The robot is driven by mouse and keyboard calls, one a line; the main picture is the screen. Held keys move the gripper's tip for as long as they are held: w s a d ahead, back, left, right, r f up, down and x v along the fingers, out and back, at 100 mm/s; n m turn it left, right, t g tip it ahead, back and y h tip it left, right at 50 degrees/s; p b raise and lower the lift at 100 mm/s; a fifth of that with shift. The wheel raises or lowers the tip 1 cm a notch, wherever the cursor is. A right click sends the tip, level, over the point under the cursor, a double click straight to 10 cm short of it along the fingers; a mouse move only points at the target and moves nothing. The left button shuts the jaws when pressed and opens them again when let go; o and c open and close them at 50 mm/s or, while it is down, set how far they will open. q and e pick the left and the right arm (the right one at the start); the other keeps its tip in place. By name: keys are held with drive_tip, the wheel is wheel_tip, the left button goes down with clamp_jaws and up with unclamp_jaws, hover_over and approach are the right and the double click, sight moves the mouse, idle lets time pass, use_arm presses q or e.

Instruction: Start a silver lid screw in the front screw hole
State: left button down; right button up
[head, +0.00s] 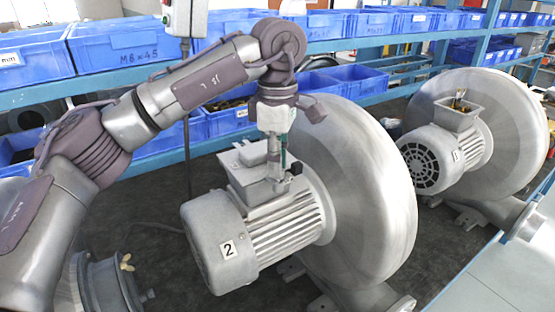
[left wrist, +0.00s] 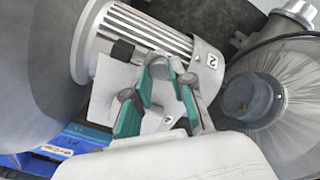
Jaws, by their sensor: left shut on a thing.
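The motor marked 2 (head: 265,235) has a grey terminal box (head: 243,180) on top, with a flat light lid (left wrist: 108,88) in the left wrist view. My left gripper (head: 276,176) points down over the box, its tips close to the top. In the left wrist view its green-padded fingers (left wrist: 160,70) are nearly together over the lid's edge. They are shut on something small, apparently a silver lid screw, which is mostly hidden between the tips. The front screw hole is hidden, and I cannot tell whether the screw touches it. My right gripper is out of view.
A large blower housing (head: 365,190) stands right beside the motor. A second blower (head: 485,130) with an open terminal box (head: 460,112) stands at the right. Blue bins (head: 120,45) fill the racks behind. A black fitting (left wrist: 122,50) sticks out beside the lid.

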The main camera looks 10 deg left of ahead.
use_arm(q)
drive_tip(key=m+p, duration=0.1)
drive_tip(key=m, duration=0.2)
drive_tip(key=shift+m, duration=0.4)
drive_tip(key=m+p, duration=0.1)
drive_tip(key=m, duration=0.3)
drive_tip(key=shift+m, duration=0.4)
drive_tip(key=c, duration=1.4)
unclamp_jaws()
drive_tip(key=shift+f+m, duration=0.1)
drive_tip(key=shift+m, duration=0.3)
drive_tip(key=o, duration=0.5)
drive_tip(key=shift+s, duration=0.1)
